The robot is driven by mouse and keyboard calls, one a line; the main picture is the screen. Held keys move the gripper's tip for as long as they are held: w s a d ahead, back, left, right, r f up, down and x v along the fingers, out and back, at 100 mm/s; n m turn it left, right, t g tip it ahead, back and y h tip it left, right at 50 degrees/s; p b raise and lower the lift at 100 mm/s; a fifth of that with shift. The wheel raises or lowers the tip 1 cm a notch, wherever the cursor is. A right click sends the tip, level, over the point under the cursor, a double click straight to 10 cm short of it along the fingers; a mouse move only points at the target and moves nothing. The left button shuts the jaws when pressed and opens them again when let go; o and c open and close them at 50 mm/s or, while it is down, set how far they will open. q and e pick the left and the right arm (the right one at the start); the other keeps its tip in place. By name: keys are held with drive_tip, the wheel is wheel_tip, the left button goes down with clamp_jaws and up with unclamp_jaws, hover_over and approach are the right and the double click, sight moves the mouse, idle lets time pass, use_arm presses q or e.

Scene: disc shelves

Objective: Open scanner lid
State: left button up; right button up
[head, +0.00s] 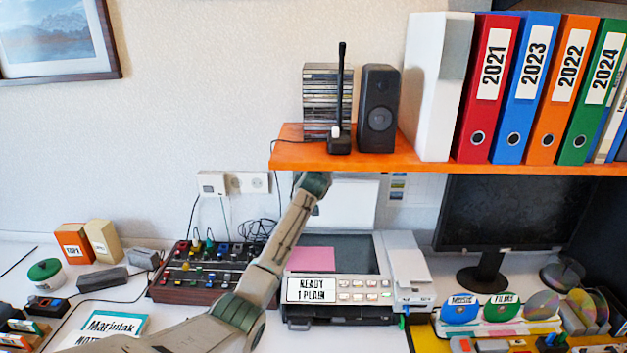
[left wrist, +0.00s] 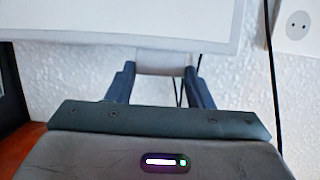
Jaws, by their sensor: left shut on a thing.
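The scanner (head: 405,262) stands on the desk with its lid (head: 352,205) raised, a white panel standing up behind the dark glass (head: 356,255). A pink sheet (head: 308,260) lies on the left part of the glass. My left gripper (left wrist: 162,75) is shut on a pale tab (left wrist: 163,62) at the edge of the lid, which also shows in the left wrist view (left wrist: 120,20). In the head view my left arm reaches up across the scanner's left side, and its fingertips are hard to make out. My right gripper is in neither view.
An orange shelf (head: 440,165) with a speaker (head: 378,108) and binders hangs just above the raised lid. A mixer (head: 196,273) stands left of the scanner and a monitor (head: 505,212) to its right. A wall socket (head: 257,183) is behind.

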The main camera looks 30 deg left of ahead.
use_arm(q)
drive_tip(key=shift+w+a+r, duration=0.1)
drive_tip(key=shift+w+r, duration=0.1)
drive_tip(key=shift+r, duration=0.25)
drive_tip(key=o, duration=1.3)
drive_tip(key=shift+o, duration=0.4)
drive_tip(key=shift+s, duration=0.15)
drive_tip(key=shift+f, duration=0.15)
drive_tip(key=b+v, duration=0.3)
drive_tip(key=v, duration=0.8)
